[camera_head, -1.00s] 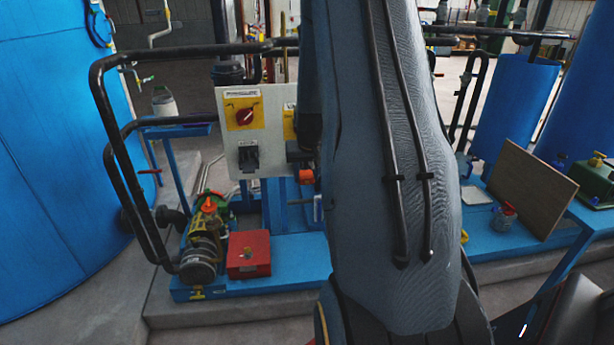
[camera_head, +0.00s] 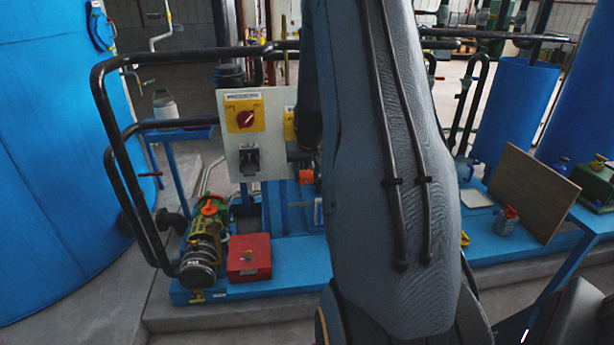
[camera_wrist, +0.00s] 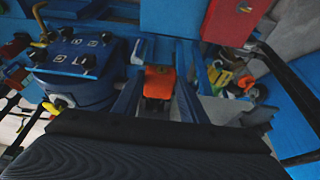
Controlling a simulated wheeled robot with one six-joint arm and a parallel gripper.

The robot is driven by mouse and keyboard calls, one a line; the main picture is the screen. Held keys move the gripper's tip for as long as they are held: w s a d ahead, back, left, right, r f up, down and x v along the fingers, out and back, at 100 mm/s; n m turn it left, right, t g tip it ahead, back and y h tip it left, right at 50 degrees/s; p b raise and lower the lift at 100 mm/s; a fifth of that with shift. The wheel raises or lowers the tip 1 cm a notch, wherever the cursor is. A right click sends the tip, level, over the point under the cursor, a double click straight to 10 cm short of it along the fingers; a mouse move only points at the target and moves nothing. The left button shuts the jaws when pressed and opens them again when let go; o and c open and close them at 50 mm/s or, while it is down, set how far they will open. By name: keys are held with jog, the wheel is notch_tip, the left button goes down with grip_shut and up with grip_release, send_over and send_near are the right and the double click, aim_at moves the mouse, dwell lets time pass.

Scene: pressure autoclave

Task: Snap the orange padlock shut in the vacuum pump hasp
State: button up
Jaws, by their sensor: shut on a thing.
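My gripper (camera_wrist: 158,92) is shut on the orange padlock (camera_wrist: 160,82), which sits between its two fingers in the wrist view. The padlock also shows in the head view (camera_head: 306,176), by the lower right edge of the white switch panel (camera_head: 228,135). Its shackle cannot be made out. The panel bears a yellow switch plate with a red knob (camera_head: 243,116) and a dark hasp-like fitting (camera_head: 249,159) below it. A second yellow plate (camera_head: 289,124) is partly hidden by my arm. I cannot tell which belongs to the vacuum pump, nor whether the padlock touches a hasp.
A black pipe rail (camera_head: 112,130) curves around the panel's left side. A green and silver pump (camera_head: 200,262) and a red box (camera_head: 249,257) stand on the blue base below. A brown board (camera_head: 531,192) leans at the right. My arm hides the middle.

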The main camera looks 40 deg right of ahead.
jog(key=shift+w+d, duration=0.3)
jog(key=shift+w, duration=0.2)
jog(key=o, duration=1.3)
jog(key=b+v, duration=0.2)
jog(key=v, duration=0.6)
